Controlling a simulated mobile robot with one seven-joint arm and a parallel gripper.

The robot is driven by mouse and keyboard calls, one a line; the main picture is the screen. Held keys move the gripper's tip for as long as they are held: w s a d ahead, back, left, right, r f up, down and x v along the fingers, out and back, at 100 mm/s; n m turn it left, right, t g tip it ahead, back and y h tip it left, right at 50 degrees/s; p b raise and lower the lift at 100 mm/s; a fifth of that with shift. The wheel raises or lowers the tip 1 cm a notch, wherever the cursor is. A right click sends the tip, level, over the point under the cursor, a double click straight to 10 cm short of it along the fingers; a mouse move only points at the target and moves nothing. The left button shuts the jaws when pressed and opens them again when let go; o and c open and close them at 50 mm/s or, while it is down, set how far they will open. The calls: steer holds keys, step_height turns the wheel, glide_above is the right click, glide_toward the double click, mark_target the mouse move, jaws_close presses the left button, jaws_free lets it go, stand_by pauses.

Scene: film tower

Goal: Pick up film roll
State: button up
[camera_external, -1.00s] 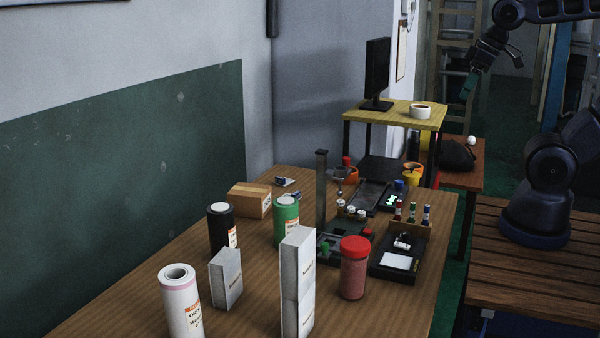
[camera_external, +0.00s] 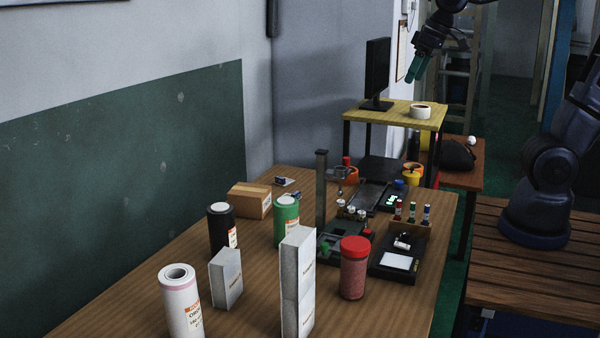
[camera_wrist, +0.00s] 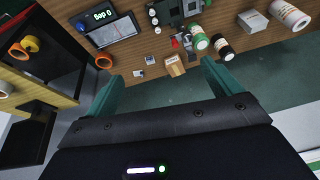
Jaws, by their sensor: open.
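Three large rolls stand upright on the wooden table: a white roll (camera_external: 182,305) at the front left, a black roll (camera_external: 219,230) and a green roll (camera_external: 286,224) behind it. I cannot tell which one the task's film roll is. In the wrist view, the green roll (camera_wrist: 198,38), black roll (camera_wrist: 222,46) and white roll (camera_wrist: 290,14) are at the upper right. My gripper (camera_external: 417,66) is raised above the yellow-topped stand, apart from all the rolls. In the wrist view its green fingers (camera_wrist: 162,84) are spread wide with nothing between them.
White boxes (camera_external: 298,285) and a red-capped jar (camera_external: 354,270) stand at the table's front. A cardboard box (camera_external: 250,200) sits near the wall. A tall grey post (camera_external: 321,190) rises mid-table beside black trays. A monitor (camera_external: 376,72) stands on the yellow stand (camera_external: 390,113).

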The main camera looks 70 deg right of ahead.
steer(key=w+a+f, duration=0.1)
steer(key=w+a, duration=0.1)
steer(key=w, duration=0.4)
steer(key=w+a+f, duration=0.1)
steer(key=w+a, duration=0.2)
steer(key=w, duration=0.3)
steer(key=m+h, duration=0.2)
glide_above(218, 219)
steer(key=s+d, duration=0.2)
steer(key=d, duration=0.1)
step_height(218, 219, down, 24)
steer(key=shift+w+f, duration=0.1)
steer(key=shift+w, duration=0.05)
steer(key=shift+w+a+f, duration=0.15)
steer(key=shift+a+f, duration=0.05)
steer(key=shift+f, duration=0.25)
steer(key=x, duration=1)
steer(key=shift+a+f, duration=0.2)
steer(key=c, duration=1.4)
steer(key=shift+r, duration=0.1)
